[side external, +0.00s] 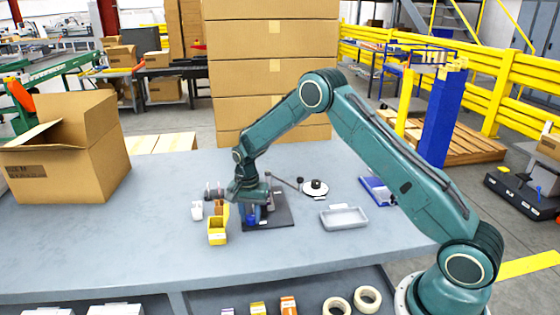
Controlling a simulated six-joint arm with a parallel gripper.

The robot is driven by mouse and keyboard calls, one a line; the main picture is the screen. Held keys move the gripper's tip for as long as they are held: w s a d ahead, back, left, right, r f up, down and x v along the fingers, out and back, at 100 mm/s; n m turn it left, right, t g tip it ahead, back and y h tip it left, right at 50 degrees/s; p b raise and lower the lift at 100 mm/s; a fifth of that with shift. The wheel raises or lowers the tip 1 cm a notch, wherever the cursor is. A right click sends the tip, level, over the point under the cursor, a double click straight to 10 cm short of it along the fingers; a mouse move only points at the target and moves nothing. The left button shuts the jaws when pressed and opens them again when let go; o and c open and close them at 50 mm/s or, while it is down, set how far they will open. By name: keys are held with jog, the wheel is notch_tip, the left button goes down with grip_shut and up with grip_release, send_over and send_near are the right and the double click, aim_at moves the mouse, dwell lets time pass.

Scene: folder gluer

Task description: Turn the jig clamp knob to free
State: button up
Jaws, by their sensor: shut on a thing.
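The jig is a dark flat plate (283,220) on the grey table with small upright parts on it. My gripper (251,208) points down over the left part of this plate, among those parts. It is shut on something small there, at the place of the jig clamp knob. The fingers and the wrist cover the knob, so its turned position cannot be seen. A blue part (253,216) shows just below the gripper.
A yellow bin (217,232) and small white and brown holders stand close left of the jig. A white disc with a black centre (315,188), a grey tray (344,218) and a blue tray (376,191) lie right. An open carton (70,150) stands far left. The front table is clear.

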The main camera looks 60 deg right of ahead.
aim_at(249, 217)
jog(key=o, duration=1)
jog(key=shift+c, duration=0.2)
notch_tip(249, 217, up, 14)
jog(key=shift+w, duration=0.15)
